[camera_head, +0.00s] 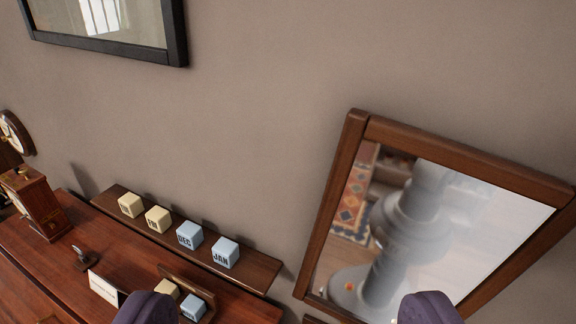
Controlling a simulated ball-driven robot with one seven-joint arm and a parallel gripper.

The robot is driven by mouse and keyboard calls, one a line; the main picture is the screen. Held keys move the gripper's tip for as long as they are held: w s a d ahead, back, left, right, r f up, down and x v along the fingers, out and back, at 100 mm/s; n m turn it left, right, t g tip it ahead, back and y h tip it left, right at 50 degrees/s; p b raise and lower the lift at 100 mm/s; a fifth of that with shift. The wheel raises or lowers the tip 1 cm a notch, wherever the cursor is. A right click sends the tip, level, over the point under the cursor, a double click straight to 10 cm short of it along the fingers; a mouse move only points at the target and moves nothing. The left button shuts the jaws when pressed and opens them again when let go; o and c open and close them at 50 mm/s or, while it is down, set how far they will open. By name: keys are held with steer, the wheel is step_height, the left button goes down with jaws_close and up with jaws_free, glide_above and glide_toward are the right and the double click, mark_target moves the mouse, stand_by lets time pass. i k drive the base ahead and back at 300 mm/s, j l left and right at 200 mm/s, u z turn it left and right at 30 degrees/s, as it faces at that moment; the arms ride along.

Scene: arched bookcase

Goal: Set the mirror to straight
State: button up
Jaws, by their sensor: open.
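The mirror (460,206) has a brown wooden frame (335,205) and fills the lower right of the view. It appears tilted in the picture, as do the shelf and the other frame, because my camera is tilted; I cannot tell its true angle. Its glass reflects a grey column-like body and a patterned rug. My gripper (290,310) shows as two dark purple fingertips at the bottom edge, wide apart and with nothing held. The right fingertip overlaps the mirror's lower part in the picture; I cannot tell whether it touches.
A wooden ledge (262,271) carries cream cubes (157,220) and blue cubes (225,253). Left are a wooden clock-like box (35,203), a small dark stand (84,256) and a white card (103,288). A black-framed picture (176,40) hangs upper left. The wall between is bare.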

mark_target(404, 210)
steer(key=l+u, duration=0.4)
steer(key=k+l+u, duration=0.1)
steer(key=u, duration=0.3)
steer(key=k, duration=0.05)
